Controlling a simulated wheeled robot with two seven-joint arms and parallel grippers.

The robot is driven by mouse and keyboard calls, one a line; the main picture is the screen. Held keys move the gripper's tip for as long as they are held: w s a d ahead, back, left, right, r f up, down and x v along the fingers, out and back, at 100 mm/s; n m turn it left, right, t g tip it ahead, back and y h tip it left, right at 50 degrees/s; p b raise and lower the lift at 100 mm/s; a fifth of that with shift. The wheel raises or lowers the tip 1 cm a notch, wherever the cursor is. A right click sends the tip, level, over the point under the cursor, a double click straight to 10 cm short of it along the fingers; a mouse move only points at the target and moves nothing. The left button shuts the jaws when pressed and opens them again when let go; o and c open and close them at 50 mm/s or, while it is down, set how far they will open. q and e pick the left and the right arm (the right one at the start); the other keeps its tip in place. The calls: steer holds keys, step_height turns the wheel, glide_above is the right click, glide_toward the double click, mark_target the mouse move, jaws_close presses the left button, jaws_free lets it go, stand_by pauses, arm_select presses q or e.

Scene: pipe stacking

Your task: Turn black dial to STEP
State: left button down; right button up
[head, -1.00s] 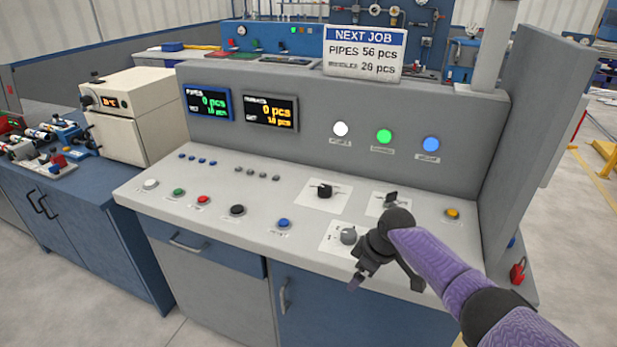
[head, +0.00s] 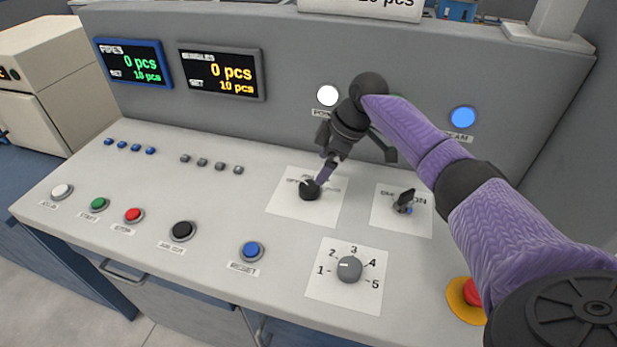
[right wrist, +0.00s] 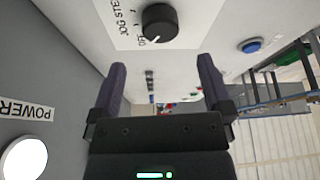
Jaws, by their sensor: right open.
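The black dial (head: 310,190) sits on a white label plate on the sloped panel. In the right wrist view the dial (right wrist: 158,22) shows at the top, with the words JOG, STEP and OFF beside it; its white mark lies by OFF. My right gripper (head: 326,170) reaches in just behind and above the dial in the head view, partly covering its label. In the right wrist view the fingers of my right gripper (right wrist: 162,80) are wide apart with nothing between them, and the dial lies beyond their tips. My left gripper is not in view.
A black switch (head: 404,201) stands to the right, a grey numbered dial (head: 349,268) in front, and a red emergency button (head: 474,292) near the right edge. A blue button (head: 251,251) lies to the left. The upright panel with lamps (head: 463,118) rises close behind.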

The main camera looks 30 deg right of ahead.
mark_target(310, 186)
steer(key=b+x, duration=0.2)
steer(key=x, duration=0.5)
steer(key=shift+f, duration=0.15)
